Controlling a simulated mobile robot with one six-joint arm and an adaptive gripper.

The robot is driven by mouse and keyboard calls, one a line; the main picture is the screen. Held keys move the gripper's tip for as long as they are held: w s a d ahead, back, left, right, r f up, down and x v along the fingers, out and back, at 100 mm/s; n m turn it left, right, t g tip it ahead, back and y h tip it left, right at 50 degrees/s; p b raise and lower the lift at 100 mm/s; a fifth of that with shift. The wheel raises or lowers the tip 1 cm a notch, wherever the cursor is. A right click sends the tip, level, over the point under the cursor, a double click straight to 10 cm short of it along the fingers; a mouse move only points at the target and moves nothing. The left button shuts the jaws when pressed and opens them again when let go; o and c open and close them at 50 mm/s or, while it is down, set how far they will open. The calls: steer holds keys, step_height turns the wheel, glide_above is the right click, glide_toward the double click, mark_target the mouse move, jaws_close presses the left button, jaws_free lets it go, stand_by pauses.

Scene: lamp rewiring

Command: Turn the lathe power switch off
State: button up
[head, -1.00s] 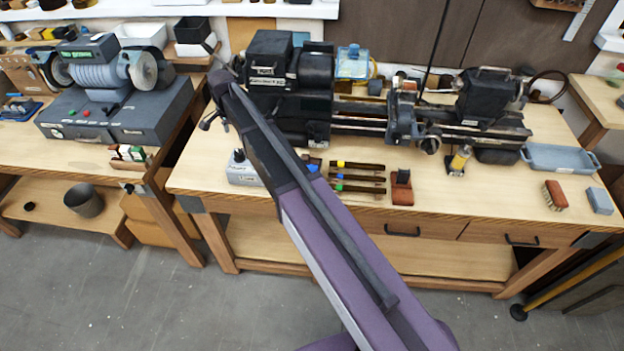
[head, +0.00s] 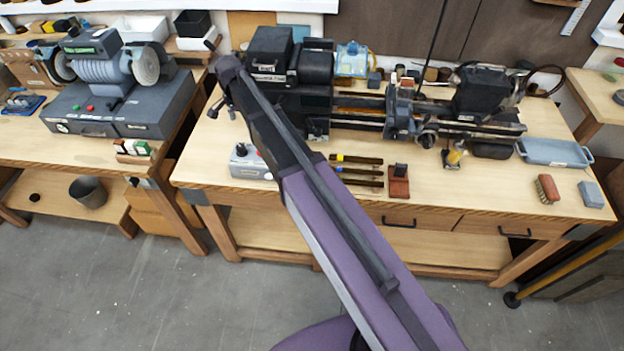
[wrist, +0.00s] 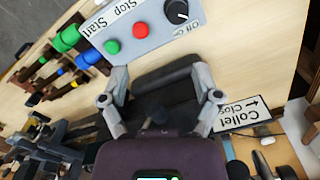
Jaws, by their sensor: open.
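The lathe's grey control box (head: 248,162) sits on the bench at the lathe's front left, partly behind my arm in the head view. In the wrist view the box (wrist: 150,52) shows at the top, with a black rotary knob (wrist: 177,11) labelled "Off On", a red button (wrist: 142,31) and a green button (wrist: 112,47) labelled "Stop" and "Start". The knob's exact setting is hard to read. My gripper (wrist: 160,76) is open and empty, its fingertips apart from the knob. In the head view I cannot make out its fingertips clearly.
The lathe (head: 400,113) stands behind the box, with a "Collet Close" label (wrist: 240,114) near the right finger in the wrist view. Several coloured-handled tools (head: 358,171) lie right of the box. A bench grinder (head: 105,78) stands at left.

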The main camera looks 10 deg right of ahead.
steer(key=s+d+f+n+b, duration=0.4)
steer(key=s+d+f+b, duration=0.1)
steer(key=s+d, duration=0.4)
steer(key=s+d+f+n+b, duration=0.3)
steer(key=s+d+f+b, duration=0.2)
steer(key=s+d, duration=0.4)
steer(key=s, duration=0.2)
steer(key=shift+s+n, duration=0.3)
steer(key=shift+n, duration=0.1)
steer(key=shift+d, duration=0.1)
steer(key=shift+n, duration=0.7)
steer(key=s+d, duration=0.1)
steer(key=s, duration=0.1)
steer(key=s+d, duration=0.1)
steer(key=s, duration=0.1)
steer(key=shift+d, duration=0.15)
steer(key=c, duration=0.3)
steer(key=shift+c, duration=0.2)
